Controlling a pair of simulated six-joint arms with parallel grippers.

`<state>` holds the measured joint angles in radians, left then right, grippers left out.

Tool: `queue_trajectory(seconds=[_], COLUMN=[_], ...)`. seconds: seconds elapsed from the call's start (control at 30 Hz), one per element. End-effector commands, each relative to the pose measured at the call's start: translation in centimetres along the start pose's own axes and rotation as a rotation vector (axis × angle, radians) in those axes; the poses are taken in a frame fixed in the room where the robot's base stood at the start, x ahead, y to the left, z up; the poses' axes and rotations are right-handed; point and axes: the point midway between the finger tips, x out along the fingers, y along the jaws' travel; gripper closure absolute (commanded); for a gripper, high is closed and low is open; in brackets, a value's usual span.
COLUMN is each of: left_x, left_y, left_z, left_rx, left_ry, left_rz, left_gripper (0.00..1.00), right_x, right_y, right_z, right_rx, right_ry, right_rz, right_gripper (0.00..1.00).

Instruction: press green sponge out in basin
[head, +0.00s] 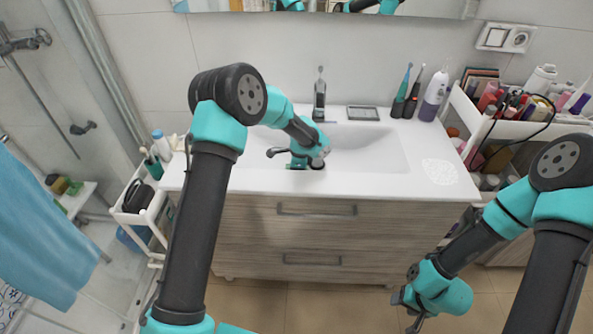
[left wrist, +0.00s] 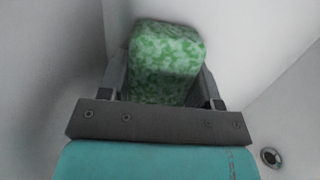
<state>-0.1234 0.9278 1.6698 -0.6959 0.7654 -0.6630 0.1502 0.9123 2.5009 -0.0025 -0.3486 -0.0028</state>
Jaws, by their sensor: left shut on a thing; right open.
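The green sponge (left wrist: 166,62), mottled light and dark green, is in the left wrist view. My left gripper (left wrist: 165,92) is shut on it, with a dark finger on each side. Pale basin walls lie close around it, and the drain (left wrist: 271,157) shows at lower right. In the head view my left gripper (head: 305,160) is low over the white basin (head: 375,150), near its front left part. My arm hides most of the sponge there. My right gripper (head: 407,306) is open and empty, low in front of the cabinet.
A tap (head: 319,95) stands behind the basin, with a soap dish (head: 363,113) beside it. Toothbrushes (head: 402,90) and an oral irrigator (head: 435,95) stand at the back right. A crowded cart (head: 500,128) is at the right.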

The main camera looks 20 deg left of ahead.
Motion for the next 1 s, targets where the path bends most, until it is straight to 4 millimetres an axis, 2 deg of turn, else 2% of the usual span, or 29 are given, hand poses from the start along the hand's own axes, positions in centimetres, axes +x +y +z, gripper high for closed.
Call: queue_trajectory(seconds=[0.4,1.0], left_x=[-0.1,-4.8], left_y=[0.1,0.0], left_z=[0.0,0.6], left_rx=[0.000,-0.002], left_ry=[-0.001,0.000], left_rz=[0.003,-0.001], left_gripper=[0.61,0.61], right_x=[0.0,0.0], right_y=[0.0,0.0], right_z=[0.0,0.0], right_rx=[0.000,0.000], right_ry=[0.000,0.000], right_rz=[0.000,0.000], right_gripper=[0.47,0.47])
